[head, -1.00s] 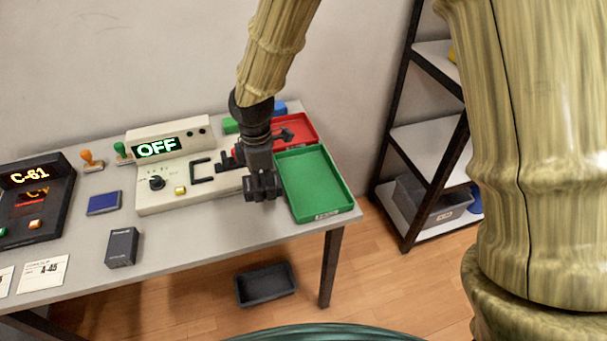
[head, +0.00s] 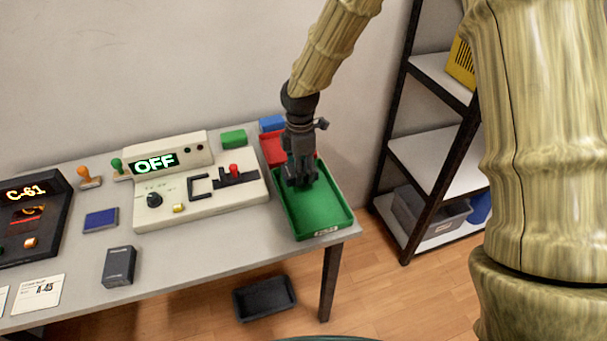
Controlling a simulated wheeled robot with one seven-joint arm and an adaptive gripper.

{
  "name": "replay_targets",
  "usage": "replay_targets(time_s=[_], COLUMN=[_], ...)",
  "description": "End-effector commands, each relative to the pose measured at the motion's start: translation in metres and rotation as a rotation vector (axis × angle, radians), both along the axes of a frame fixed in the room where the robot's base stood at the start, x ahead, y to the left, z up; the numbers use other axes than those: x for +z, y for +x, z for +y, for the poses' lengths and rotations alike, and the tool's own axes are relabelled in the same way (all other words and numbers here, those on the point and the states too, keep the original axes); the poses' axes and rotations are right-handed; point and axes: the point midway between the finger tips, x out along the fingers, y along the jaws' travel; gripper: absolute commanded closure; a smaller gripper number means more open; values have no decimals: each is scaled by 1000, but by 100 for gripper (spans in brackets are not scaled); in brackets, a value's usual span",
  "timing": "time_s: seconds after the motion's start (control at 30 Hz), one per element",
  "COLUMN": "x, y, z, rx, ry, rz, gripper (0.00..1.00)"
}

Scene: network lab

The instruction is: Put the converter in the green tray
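A small dark grey box (head: 119,266), which looks like the converter, stands on the table at the front left, apart from my gripper. The green tray (head: 327,228) lies at the table's right end. My gripper (head: 299,183) points down over the back part of the green tray and hides some of its floor. Its fingers are dark and small in this view, so I cannot tell whether they are open or hold anything.
A red tray (head: 271,149) lies behind the green one, partly hidden by my arm. A cream control panel (head: 221,199) reading OFF stands left of the trays. A dark shelf rack (head: 419,211) stands to the right. A black bin (head: 264,298) is on the floor.

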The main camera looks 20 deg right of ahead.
Motion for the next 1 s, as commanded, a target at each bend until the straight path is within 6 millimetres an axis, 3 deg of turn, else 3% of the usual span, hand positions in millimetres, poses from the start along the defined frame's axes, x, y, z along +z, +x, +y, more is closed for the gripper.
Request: replay_targets(time_s=[0.23,0.53,0.93,0.97,1.0], x=[-5,-35,-39,-39,-39], y=[5,5,5,5,5], z=[-10,-10,-10,-10,-10], rx=[1,1,1,0,1], ry=[-1,0,0,0,0], rz=[2,1,1,1,1], gripper=[78,78,78,43,36])
